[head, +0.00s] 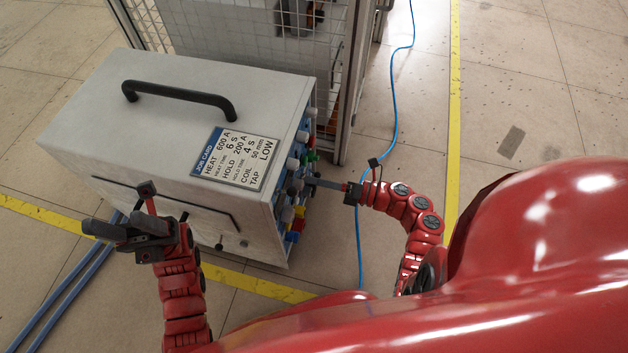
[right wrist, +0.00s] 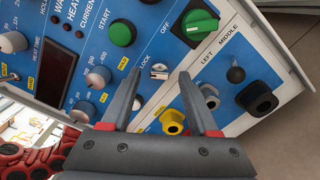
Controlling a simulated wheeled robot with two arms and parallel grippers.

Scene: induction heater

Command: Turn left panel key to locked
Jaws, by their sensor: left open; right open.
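The heater (head: 150,115) is a pale grey box with a black top handle. In the right wrist view, a small silver key switch (right wrist: 159,71) sits on the blue front panel beside the word LOCK. My right gripper (right wrist: 156,82) is open, its fingers pointing at the panel, with the key between and just beyond the tips; contact cannot be told. The key's angle is too small to read. In the head view, a small dark fitting (head: 219,243) sits low on the near side face; whether it is a key is unclear. My left gripper (head: 104,227) is open and empty before that face.
Green knobs (right wrist: 122,32), a yellow connector (right wrist: 172,121) and black connectors (right wrist: 257,97) crowd the front panel. A mesh fence (head: 285,45) stands behind the heater. Blue hoses (head: 75,285) and a blue cable (head: 393,100) lie on the floor. Floor at right is clear.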

